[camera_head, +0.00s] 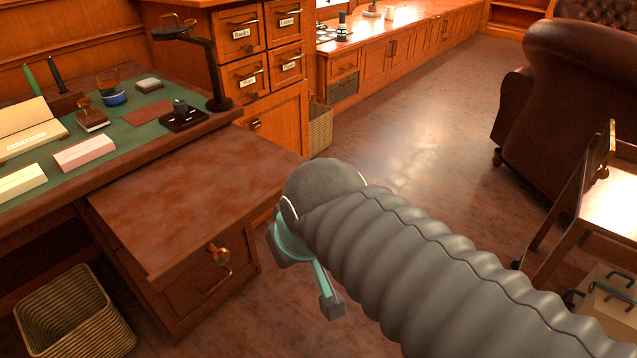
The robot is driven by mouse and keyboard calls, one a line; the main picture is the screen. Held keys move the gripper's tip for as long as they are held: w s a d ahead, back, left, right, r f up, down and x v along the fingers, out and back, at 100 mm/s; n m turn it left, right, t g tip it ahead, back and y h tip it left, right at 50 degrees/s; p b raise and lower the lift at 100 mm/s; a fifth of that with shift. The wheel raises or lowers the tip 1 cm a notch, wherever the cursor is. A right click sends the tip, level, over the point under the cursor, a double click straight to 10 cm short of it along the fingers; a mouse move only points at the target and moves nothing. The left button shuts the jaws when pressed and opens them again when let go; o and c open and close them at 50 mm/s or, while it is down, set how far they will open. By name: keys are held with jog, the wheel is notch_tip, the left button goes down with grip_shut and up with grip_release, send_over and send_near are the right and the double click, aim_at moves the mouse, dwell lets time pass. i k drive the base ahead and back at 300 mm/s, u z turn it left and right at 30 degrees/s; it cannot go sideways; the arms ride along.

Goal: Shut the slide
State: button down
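The slide (190,195) is a flat reddish-brown wooden board. It stands pulled out from the desk, just below the green-topped surface and above a drawer. A round brass knob (219,255) sits at its front edge. My gripper (306,284) has teal fingers with dark grey pads. It is to the right of the knob, in front of the slide, and apart from both. Its pads are spread and I see nothing between them. My grey ribbed arm hides part of the gripper and the floor behind it.
The desk top (130,130) holds a lamp (212,60), card boxes and pens. A wicker basket (75,315) stands at lower left. A wooden cart (590,215) and a leather armchair (570,110) are at right. The floor (420,140) between is clear.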

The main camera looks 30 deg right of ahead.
aim_at(174, 210)
jog(key=z, duration=0.6)
jog(key=k, duration=0.85)
jog(key=u, duration=1.1)
